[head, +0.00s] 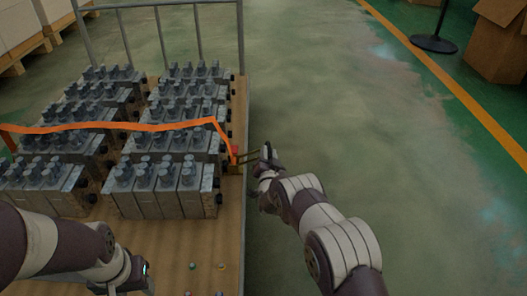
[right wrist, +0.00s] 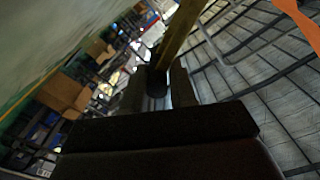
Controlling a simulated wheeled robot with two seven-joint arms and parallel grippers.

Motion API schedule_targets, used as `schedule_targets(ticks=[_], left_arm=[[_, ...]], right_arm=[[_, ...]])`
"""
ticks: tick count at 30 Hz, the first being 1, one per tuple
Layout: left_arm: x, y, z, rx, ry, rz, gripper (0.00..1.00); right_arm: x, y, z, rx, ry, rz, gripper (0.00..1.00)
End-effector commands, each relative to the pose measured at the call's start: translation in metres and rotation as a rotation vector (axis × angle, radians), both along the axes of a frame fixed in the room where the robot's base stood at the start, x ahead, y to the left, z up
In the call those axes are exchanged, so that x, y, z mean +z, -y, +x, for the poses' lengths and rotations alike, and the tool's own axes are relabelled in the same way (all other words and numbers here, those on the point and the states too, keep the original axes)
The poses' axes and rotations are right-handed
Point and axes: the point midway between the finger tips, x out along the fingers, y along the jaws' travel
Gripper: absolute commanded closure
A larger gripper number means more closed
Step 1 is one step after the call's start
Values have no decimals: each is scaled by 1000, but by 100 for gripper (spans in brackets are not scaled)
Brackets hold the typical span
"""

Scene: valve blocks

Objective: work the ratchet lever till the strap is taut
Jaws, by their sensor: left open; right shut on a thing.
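An orange strap (head: 130,126) runs from the left edge across the tops of the valve blocks (head: 180,120), with a few bends, then drops at the right to the ratchet (head: 234,154) on the pallet's right side. The ratchet's lever (head: 250,156) points right, away from the blocks. My right gripper (head: 266,156) is shut on the lever's outer end. In the right wrist view the lever (right wrist: 182,35) is an olive bar ending between the dark fingers (right wrist: 157,88), and part of the strap (right wrist: 300,22) shows top right. My left gripper (head: 138,282) is open and empty at the bottom, clear of the strap.
The blocks stand in rows on a wooden pallet or cart bed (head: 170,245) with a rail (head: 160,35) at its far end. A few small round pieces (head: 193,266) lie near its front.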

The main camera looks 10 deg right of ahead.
Motion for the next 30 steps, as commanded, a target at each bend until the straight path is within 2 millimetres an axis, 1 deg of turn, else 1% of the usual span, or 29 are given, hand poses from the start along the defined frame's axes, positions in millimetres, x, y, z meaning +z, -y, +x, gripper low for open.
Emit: schedule_targets(ticks=[1, 9, 15, 28, 29, 30], left_arm=[[-4, 0, 0, 0, 0, 0, 50], [-11, 0, 0, 0, 0, 0, 50], [-13, 0, 0, 0, 0, 0, 50], [-13, 0, 0, 0, 0, 0, 50], [-13, 0, 0, 0, 0, 0, 50], [-13, 0, 0, 0, 0, 0, 50]], right_arm=[[-10, 3, -1, 0, -11, -6, 100], [-26, 9, -3, -2, -13, -9, 100], [-31, 10, -3, 0, -14, -9, 100], [-31, 9, -3, 3, -13, -11, 100], [-31, 9, -3, 3, -13, -11, 67], [-31, 9, -2, 3, -13, -10, 54]])
